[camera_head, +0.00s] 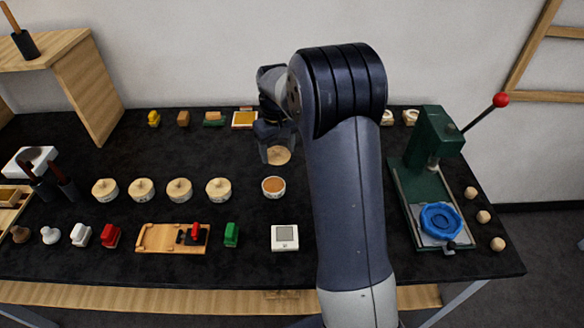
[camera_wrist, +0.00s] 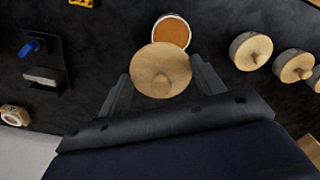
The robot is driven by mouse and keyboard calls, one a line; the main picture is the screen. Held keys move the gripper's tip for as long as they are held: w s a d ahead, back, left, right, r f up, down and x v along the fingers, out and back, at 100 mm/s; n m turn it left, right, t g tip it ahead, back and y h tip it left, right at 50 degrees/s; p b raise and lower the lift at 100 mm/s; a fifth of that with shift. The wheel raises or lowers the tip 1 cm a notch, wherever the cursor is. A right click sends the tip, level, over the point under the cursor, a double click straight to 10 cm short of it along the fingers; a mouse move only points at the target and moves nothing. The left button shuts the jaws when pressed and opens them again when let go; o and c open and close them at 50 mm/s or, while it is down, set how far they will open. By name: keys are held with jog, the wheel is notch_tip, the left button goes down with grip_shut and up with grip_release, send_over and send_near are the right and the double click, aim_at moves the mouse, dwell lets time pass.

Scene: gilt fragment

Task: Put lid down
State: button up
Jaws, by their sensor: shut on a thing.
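A round pale wooden lid (camera_head: 279,156) with a small knob is between the fingers of my gripper (camera_head: 276,150), which is shut on it. In the wrist view the lid (camera_wrist: 160,70) sits between the two dark fingers of my gripper (camera_wrist: 160,80), knob facing the camera. A small open pot (camera_head: 273,187) with orange-brown contents stands just in front of the lid in the head view. In the wrist view the pot (camera_wrist: 172,32) shows just beyond the lid, which overlaps its near edge. I cannot tell how high the lid is above the table.
Several lidded pots (camera_head: 219,189) stand in a row left of the open pot. A white square device (camera_head: 285,237) lies in front. A green press (camera_head: 432,170) with a blue ring (camera_head: 441,220) stands right of my arm.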

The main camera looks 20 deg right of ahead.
jog(key=w+d+f+b, duration=0.2)
jog(key=w+d, duration=0.3)
jog(key=d, duration=0.7)
jog(key=shift+m, duration=0.4)
jog(key=f, duration=0.6)
jog(key=shift+d+p, duration=0.3)
jog(key=shift+p, duration=0.05)
jog(key=shift+f+p, duration=0.35)
jog(key=shift+f, duration=1.75)
jog(key=shift+f, duration=0.25)
jog(key=o, duration=1)
jog(key=shift+r, duration=0.15)
jog(key=shift+c, duration=0.2)
notch_tip(320, 180, up, 12)
jog(key=b, duration=0.1)
jog(key=shift+r, duration=0.15)
